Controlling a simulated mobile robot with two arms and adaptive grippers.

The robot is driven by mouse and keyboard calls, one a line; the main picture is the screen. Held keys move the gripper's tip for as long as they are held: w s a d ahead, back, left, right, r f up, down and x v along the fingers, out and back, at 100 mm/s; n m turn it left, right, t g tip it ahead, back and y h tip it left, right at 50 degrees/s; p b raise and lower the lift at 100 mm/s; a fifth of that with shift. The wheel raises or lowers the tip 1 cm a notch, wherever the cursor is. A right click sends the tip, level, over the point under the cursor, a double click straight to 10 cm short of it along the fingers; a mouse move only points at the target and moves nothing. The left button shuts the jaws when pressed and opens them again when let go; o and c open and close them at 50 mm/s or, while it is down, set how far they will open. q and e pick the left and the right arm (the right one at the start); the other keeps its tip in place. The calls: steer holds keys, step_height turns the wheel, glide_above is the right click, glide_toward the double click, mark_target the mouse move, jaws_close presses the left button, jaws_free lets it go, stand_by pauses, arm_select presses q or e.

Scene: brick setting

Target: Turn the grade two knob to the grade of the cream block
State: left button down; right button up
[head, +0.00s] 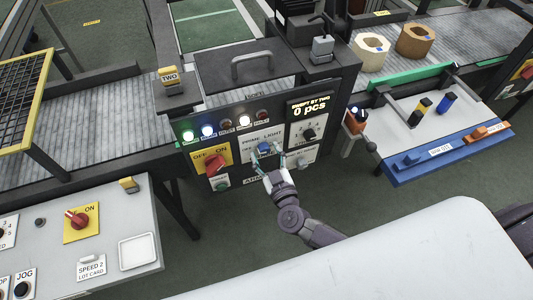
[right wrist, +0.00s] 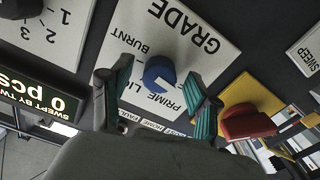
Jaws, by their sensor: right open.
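The grade knob (head: 264,147) is blue, on a white plate of the dark machine front; it also shows in the right wrist view (right wrist: 158,74). The plate reads GRADE, with PRIME, a partly covered LIGHT, and BURNT around the knob. I cannot tell which word the knob points to. My right gripper (head: 268,158) is open, with its fingers on either side of the knob; the right wrist view shows the fingers (right wrist: 157,68) apart, contact unclear. The cream block (head: 371,48), with a hole, sits on the right conveyor. My left gripper is not in view.
A brown block (head: 415,40) stands beside the cream one. A red OFF/ON switch (head: 213,163) is left of the grade plate, and a black 1-2-3 knob (head: 309,133) is right of it. The display (head: 308,107) reads 0 pcs. A blue-edged tray (head: 440,153) stands at right.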

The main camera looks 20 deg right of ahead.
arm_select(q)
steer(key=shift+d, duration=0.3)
arm_select(e)
steer(key=c, duration=1.2)
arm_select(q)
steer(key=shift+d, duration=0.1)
arm_select(e)
steer(key=shift+o, duration=0.2)
